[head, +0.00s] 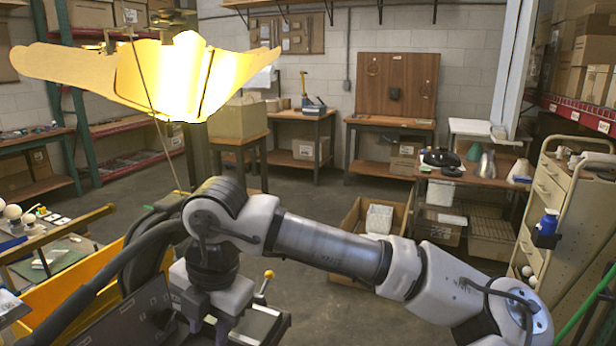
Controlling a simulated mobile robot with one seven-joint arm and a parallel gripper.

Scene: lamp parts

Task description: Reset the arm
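My arm crosses the lower middle of the head view, from the lower right to a wrist joint at the left. My gripper (212,318), a grey block with short fingers under a dark coupling, points down at the lower left, over dark equipment. Its fingertips are too unclear to tell whether it is open or shut. I cannot make out anything held. A glowing yellow lampshade (165,78) hangs at the upper left, above and apart from the gripper. A thin rod runs down from it.
A yellow bin (62,300) and a table with white bulbs (14,212) are at the left. A cardboard box (347,240) stands on the floor behind my arm. A cream drawer cart (552,190) is at the right. The middle floor further back is clear.

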